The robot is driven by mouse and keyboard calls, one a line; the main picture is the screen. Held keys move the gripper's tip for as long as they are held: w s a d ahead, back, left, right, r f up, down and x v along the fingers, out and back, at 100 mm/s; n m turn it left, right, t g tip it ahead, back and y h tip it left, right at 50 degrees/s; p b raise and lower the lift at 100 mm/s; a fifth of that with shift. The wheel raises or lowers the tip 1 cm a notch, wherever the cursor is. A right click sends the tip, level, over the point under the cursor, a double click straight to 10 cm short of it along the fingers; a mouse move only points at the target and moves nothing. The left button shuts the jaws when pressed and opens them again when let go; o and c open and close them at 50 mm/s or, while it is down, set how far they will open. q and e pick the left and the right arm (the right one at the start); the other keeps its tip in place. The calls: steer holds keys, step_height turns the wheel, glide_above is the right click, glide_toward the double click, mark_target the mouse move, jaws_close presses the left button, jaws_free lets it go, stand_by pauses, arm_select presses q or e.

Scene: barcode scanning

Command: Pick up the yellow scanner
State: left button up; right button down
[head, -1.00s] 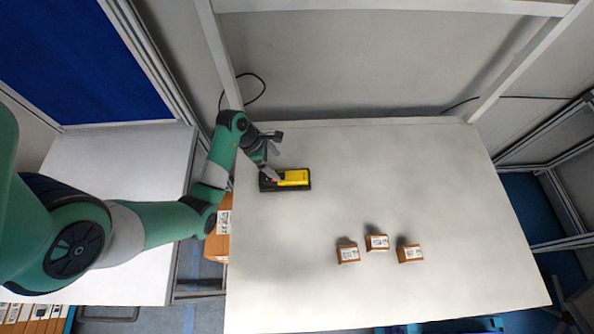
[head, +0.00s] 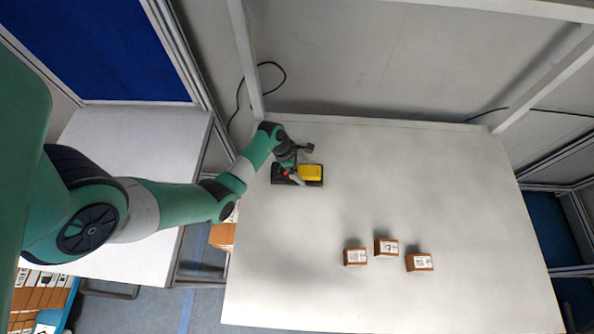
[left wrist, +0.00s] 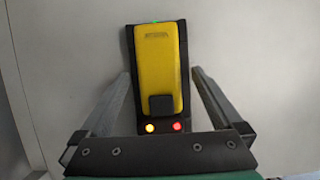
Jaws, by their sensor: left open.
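The yellow scanner (head: 311,172) lies in a black holder (head: 284,180) near the back left of the white table. In the left wrist view the scanner (left wrist: 160,65) is upright in the picture, with a black part at its lower end. Two lights, yellow and red, glow on the holder (left wrist: 163,142) below it. My left gripper (head: 296,164) is over the left part of the scanner and holder and hides some of them. In the left wrist view its two fingers (left wrist: 162,85) are open, one on each side of the scanner, with gaps between. My right gripper is not in view.
Three small brown boxes with white labels (head: 386,247) stand toward the front middle of the table (head: 450,190). A white frame post (head: 247,60) rises behind the table's back left corner. The table's right side is clear.

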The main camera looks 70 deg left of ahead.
mark_target(307, 170)
arm_select(q)
steer(key=shift+w+f, duration=0.15)
steer(key=shift+f, duration=0.2)
jaws_close()
steer(key=shift+r, duration=0.2)
steer(key=shift+r, duration=0.35)
step_height(307, 170, up, 3)
steer(key=shift+f+p, duration=0.2)
steer(key=shift+p, duration=0.35)
steer(key=s+d+r+p, duration=0.3)
steer(key=s+d+r, duration=0.5)
steer(key=s, duration=0.3)
steer(key=shift+s+r, duration=0.2)
steer(key=shift+r, duration=0.5)
